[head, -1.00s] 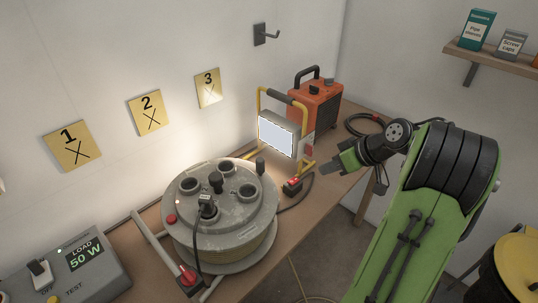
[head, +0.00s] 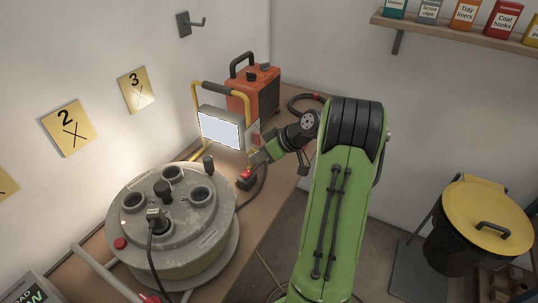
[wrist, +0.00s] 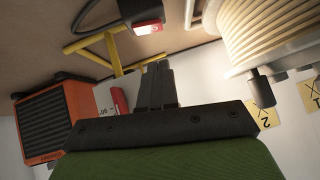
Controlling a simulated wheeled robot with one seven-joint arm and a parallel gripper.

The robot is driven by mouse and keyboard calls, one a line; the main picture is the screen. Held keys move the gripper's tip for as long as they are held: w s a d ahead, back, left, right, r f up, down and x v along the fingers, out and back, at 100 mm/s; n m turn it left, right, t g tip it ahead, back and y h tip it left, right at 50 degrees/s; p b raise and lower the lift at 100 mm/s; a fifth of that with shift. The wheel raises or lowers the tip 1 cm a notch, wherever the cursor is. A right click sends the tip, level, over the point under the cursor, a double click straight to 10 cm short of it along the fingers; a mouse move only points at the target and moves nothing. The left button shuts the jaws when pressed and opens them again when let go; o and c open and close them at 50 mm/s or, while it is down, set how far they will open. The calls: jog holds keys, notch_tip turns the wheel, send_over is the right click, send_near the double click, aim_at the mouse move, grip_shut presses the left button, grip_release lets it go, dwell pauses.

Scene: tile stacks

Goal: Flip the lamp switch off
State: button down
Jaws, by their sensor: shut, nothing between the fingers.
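The work lamp (head: 221,130) stands on the bench in a yellow tube frame, its panel glowing white. A red piece (wrist: 119,101) shows on the side of its pale housing in the wrist view. A small dark box with a red rocker (head: 244,178) lies on the bench before the lamp, a dark cord by it; the rocker also shows large in the wrist view (wrist: 148,28). I cannot tell which red part is the switch. My gripper (head: 258,158) is shut and empty, close to the lamp's right side. Its fingers (wrist: 157,68) appear beside the red piece; contact is unclear.
A grey cable reel (head: 172,215) with a plug in it stands on the bench at front left. An orange heater (head: 254,92) stands behind the lamp. A shelf with boxes (head: 450,32) is at upper right, and a yellow-lidded bin (head: 487,222) stands on the floor.

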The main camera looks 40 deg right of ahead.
aim_at(245, 175)
jog(key=f, duration=0.1)
jog(key=a+f+b, duration=0.1)
jog(key=f, duration=0.1)
jog(key=w+f, duration=0.1)
jog(key=shift+w+a+f, duration=0.1)
jog(key=shift+a+f, duration=0.05)
jog(key=shift+f, duration=0.15)
jog(key=shift+a+f+b, duration=0.1)
jog(key=shift+f+b, duration=0.2)
jog(key=shift+f, duration=0.1)
